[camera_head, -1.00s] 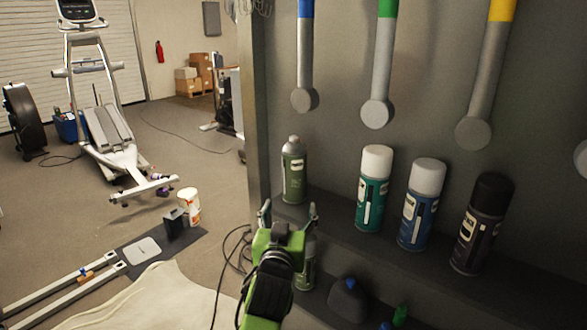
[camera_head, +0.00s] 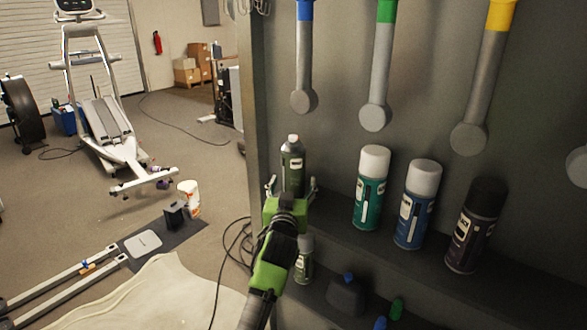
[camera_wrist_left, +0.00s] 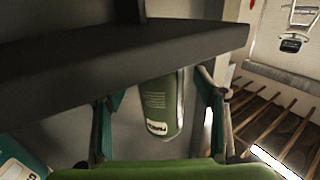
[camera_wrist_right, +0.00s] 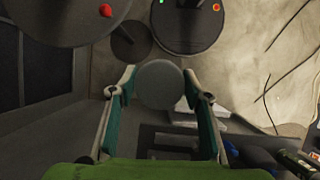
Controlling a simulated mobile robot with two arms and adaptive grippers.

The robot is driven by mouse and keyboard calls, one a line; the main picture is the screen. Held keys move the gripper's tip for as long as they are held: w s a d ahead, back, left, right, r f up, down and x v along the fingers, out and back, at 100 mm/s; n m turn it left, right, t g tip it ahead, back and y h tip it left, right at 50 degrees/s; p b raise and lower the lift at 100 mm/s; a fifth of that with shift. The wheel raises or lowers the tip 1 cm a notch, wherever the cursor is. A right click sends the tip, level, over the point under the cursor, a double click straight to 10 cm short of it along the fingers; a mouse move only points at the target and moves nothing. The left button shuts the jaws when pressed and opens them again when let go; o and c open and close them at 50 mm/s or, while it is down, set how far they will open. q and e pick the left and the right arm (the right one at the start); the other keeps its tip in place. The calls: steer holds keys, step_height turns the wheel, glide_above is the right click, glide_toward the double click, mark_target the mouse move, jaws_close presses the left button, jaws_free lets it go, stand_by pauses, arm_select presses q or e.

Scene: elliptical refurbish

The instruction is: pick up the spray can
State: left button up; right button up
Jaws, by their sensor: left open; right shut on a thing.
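An olive-green spray can (camera_head: 292,158) with a grey top stands upright on the upper shelf. My left gripper (camera_head: 292,184) is open in front of it, with one finger at each side. In the left wrist view the can (camera_wrist_left: 163,105) shows between the open fingers, with a gap to each; it looks upside down there. The gripper hides its lower part in the head view. My right gripper (camera_wrist_right: 160,88) shows only in its wrist view, shut on a grey round-ended thing (camera_wrist_right: 160,85) that I cannot identify.
Teal (camera_head: 370,190), blue (camera_head: 416,205) and dark (camera_head: 474,228) cans stand along the shelf to the right. Tools with blue, green and yellow bands hang above. A small can (camera_head: 304,262) and dark bottles (camera_head: 345,297) stand on the lower shelf.

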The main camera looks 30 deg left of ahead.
mark_target(292, 152)
arm_select(q)
steer(key=shift+x, duration=1.15)
arm_select(e)
steer(key=shift+w+r, duration=0.1)
steer(key=shift+r, duration=0.1)
arm_select(q)
steer(key=shift+s, duration=0.1)
steer(key=c, duration=1.4)
steer(key=shift+o, duration=0.2)
step_height(292, 152, up, 10)
steer(key=shift+r+b, duration=0.1)
steer(key=shift+b, duration=0.3)
arm_select(e)
steer(key=shift+f, duration=0.45)
arm_select(q)
steer(key=o, duration=0.7)
steer(key=shift+c, duration=0.2)
steer(key=c, duration=0.8)
